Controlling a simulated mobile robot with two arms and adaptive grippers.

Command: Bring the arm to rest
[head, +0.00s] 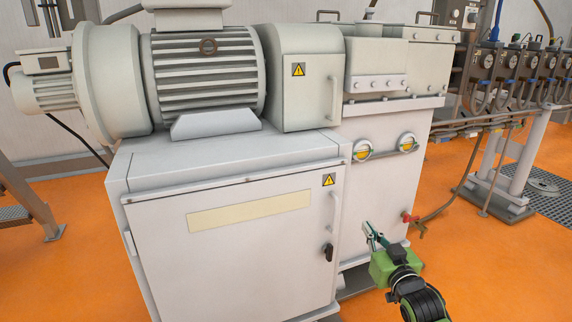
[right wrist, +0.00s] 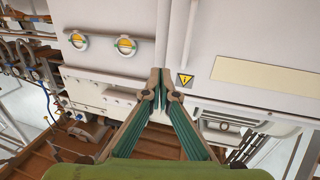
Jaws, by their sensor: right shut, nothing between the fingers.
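My right gripper (head: 369,232) shows at the lower right of the head view, in front of the lower right part of the machine's cabinet. Its green body and black arm come in from the bottom edge. In the right wrist view its two fingers (right wrist: 161,96) meet at the tips, shut with nothing between them. Behind the fingers stands the white cabinet (right wrist: 130,70), which looks upside down there. I cannot tell how far the fingertips are from the cabinet. My left gripper is in neither view.
The twin-screw machine (head: 235,240) with its large motor (head: 205,75) fills the middle. A red-handled valve (head: 410,218) and hose are right of my gripper. A gauge rack (head: 510,65) on a post stands farther right. Orange floor (head: 500,275) is open at lower right.

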